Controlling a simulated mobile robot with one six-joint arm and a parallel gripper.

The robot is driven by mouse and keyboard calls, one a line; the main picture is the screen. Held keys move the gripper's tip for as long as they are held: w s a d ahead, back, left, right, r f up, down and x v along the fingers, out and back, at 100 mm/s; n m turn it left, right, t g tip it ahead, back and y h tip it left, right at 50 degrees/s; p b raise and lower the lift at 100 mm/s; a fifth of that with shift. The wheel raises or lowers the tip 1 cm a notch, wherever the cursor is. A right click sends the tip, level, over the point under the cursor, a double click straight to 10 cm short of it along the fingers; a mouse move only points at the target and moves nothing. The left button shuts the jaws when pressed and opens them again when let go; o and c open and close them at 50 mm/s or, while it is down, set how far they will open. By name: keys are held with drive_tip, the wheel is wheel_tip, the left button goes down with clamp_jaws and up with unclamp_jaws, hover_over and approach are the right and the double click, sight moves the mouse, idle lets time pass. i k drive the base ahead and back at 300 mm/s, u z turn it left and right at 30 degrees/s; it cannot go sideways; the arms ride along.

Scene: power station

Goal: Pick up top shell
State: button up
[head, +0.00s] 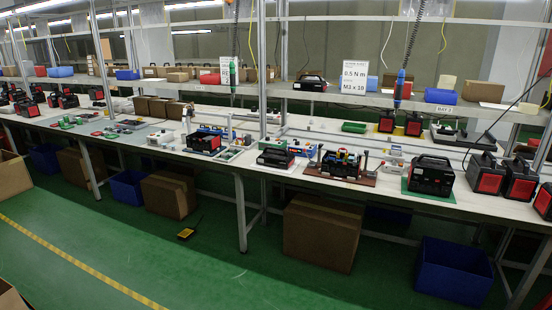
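The task's top shell is probably the low black handled cover (275,157) lying on the long white bench, in front of small blue parts. A similar black handled cover (310,83) sits on the shelf above. At this size I cannot tell for sure which one is the top shell. An open-looking unit (341,163) with red, yellow and blue parts inside stands on a brown board to the right of the lower cover. My gripper is not in view.
A finished-looking black unit (431,175) stands on a green mat at right; several more (488,174) stand beyond it. A blue screwdriver (399,86) hangs above the bench. Cardboard boxes (321,233) and a blue bin (453,271) are under the bench. The green floor in front is mostly clear.

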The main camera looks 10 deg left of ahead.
sight(274, 157)
drive_tip(key=u, duration=0.55)
drive_tip(key=i, duration=0.95)
drive_tip(key=u, duration=1.05)
drive_tip(key=i, duration=2.85)
drive_tip(key=z, duration=0.4)
